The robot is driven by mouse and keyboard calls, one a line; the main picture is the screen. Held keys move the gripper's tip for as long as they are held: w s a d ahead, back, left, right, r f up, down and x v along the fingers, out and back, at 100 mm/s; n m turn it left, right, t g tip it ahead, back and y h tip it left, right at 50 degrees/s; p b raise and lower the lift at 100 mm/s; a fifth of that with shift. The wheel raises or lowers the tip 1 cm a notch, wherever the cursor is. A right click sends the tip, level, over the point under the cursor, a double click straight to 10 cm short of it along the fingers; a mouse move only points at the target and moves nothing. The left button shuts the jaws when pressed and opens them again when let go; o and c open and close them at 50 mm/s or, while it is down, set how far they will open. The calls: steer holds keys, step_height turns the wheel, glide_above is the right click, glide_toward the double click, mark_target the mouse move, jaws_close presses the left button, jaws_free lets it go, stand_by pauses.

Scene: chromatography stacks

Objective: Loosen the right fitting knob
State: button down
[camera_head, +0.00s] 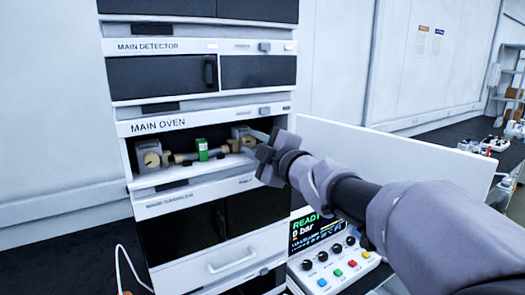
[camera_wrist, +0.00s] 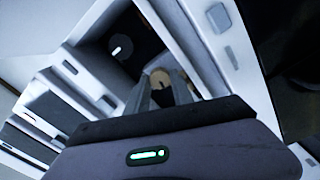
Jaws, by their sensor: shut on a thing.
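The main oven (camera_head: 200,121) is an open bay in the white stack. Inside it a column with a green block (camera_head: 202,150) lies between two grey fittings. The left fitting knob (camera_head: 152,159) is round and tan. The right fitting knob (camera_head: 247,141) is at the bay's right end, mostly hidden by my gripper (camera_head: 254,144). In the wrist view, the tan round end of the right fitting knob (camera_wrist: 160,77) shows between the two fingers of my gripper (camera_wrist: 163,84), which are shut on it. The exact contact is dark and partly hidden.
A detector module (camera_head: 160,75) is above the oven and a drawer with a handle (camera_head: 232,262) is below. A control box (camera_head: 325,250) reading "READY" and "0 bar" stands at the lower right, beneath my arm. A white panel (camera_head: 400,155) stands behind my arm.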

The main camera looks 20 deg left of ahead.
steer(key=n+b, duration=0.2)
steer(key=n, duration=0.2)
steer(key=shift+f, duration=0.15)
steer(key=shift+n+b, duration=0.7)
steer(key=shift+n, duration=0.8)
steer(key=c, duration=1.1)
jaws_free()
